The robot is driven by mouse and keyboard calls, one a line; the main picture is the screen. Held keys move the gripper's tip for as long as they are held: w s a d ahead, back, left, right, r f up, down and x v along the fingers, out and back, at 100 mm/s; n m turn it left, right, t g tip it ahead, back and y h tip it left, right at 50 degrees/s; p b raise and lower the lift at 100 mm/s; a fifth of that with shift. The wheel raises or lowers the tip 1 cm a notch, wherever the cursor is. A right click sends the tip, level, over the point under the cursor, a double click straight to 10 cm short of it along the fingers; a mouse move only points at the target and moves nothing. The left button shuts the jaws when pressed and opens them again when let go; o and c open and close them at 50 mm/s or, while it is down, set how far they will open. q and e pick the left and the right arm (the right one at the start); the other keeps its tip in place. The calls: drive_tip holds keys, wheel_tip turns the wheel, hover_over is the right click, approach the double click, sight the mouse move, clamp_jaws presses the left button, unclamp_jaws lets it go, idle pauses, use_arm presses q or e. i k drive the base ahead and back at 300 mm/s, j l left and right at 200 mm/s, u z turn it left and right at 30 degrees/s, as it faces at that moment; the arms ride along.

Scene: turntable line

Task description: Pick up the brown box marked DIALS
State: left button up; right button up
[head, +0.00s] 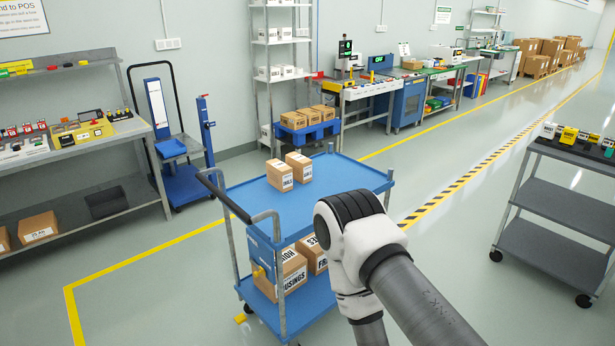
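Two small brown boxes stand side by side on the top deck of a blue cart (340,178). The nearer left box (277,173) has a white label whose print is too small to read for sure. The box to its right (299,165) also has a white label that I cannot read. I cannot tell which box is marked DIALS. An arm of mine comes in from the bottom right, its white and black joint in front of the cart's right side. It hides part of the cart. Neither gripper shows, and nothing is seen touching the boxes.
The cart's lower deck holds larger boxes; one (285,276) reads partly "USINGS". A push handle (225,195) rises at the cart's left. A grey trolley (560,205) stands at right, a shelf bench (75,150) at left. Floor is open between cart and grey trolley.

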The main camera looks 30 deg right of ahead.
sight(279, 176)
drive_tip(key=i+l, duration=0.15)
drive_tip(key=l, duration=0.35)
drive_tip(key=i+l, duration=0.15)
drive_tip(key=l, duration=0.4)
drive_tip(key=i+l+u, duration=0.1)
drive_tip(key=l, duration=0.4)
drive_tip(key=i+l, duration=0.2)
drive_tip(key=l, duration=0.35)
drive_tip(key=i+l, duration=0.15)
drive_tip(key=l, duration=0.35)
drive_tip(key=i+l, duration=0.1)
drive_tip(key=l, duration=0.45)
drive_tip(key=i+l+u, duration=0.1)
drive_tip(key=l, duration=0.4)
drive_tip(key=i+l, duration=0.15)
drive_tip(key=l, duration=0.4)
